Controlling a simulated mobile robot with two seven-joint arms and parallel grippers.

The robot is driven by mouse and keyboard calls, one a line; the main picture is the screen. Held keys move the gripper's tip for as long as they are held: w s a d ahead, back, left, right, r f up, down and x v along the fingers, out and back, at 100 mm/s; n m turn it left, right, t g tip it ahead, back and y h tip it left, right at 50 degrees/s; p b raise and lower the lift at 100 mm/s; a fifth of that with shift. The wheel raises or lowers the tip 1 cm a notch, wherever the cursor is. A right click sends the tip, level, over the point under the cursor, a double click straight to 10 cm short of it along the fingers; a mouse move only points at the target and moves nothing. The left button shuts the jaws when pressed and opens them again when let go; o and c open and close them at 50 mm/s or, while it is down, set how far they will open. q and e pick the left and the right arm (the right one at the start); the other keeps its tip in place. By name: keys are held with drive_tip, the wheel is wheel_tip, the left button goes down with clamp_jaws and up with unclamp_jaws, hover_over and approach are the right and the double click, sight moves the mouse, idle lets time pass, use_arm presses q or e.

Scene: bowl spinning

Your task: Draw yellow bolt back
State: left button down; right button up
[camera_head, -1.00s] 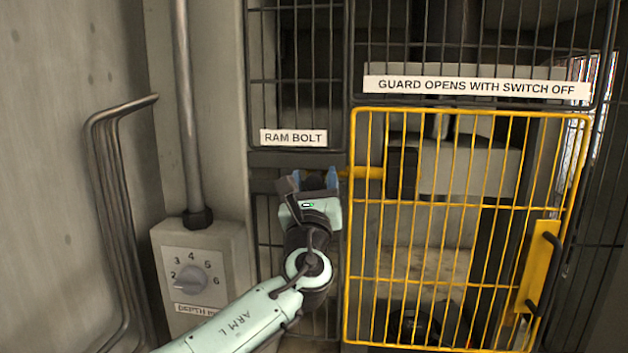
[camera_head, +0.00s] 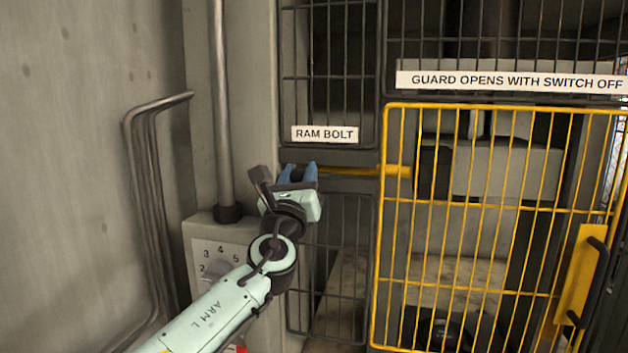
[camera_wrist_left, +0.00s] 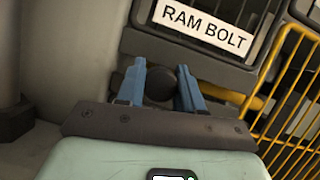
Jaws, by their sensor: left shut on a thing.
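The yellow bolt (camera_head: 348,171) runs level below the RAM BOLT label (camera_head: 325,134). Its thin rod comes out to the left of a thicker yellow part (camera_head: 398,171) behind the guard's left edge. My left gripper (camera_head: 298,174) is at the bolt's left end, below and left of the label. In the left wrist view, its blue fingers (camera_wrist_left: 160,88) are shut around a dark round knob (camera_wrist_left: 159,84). The yellow rod (camera_wrist_left: 222,95) shows to their right. The bolt's inner end cannot be made out clearly. My right gripper is not in view.
A yellow mesh guard (camera_head: 484,206) with a black handle (camera_head: 592,280) stands to the right. A grey switch box (camera_head: 236,232) with a numbered dial (camera_head: 214,268) is behind my left arm. A vertical pipe (camera_head: 222,110) and bent metal tubes (camera_head: 140,190) are at left.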

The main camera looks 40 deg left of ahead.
use_arm(q)
drive_tip(key=c, duration=0.8)
unclamp_jaws()
drive_tip(key=shift+s+a+r, duration=0.2)
drive_tip(key=shift+s+a, duration=0.05)
drive_tip(key=shift+a, duration=0.15)
drive_tip(key=shift+o, duration=0.2)
drive_tip(key=shift+f, duration=0.1)
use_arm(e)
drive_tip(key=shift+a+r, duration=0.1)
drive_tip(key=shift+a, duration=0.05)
use_arm(q)
drive_tip(key=shift+w+d, duration=0.1)
drive_tip(key=shift+d, duration=0.05)
drive_tip(key=shift+f, duration=0.15)
drive_tip(key=b+v, duration=0.4)
drive_tip(key=v, duration=0.9)
drive_tip(key=shift+b, duration=0.4)
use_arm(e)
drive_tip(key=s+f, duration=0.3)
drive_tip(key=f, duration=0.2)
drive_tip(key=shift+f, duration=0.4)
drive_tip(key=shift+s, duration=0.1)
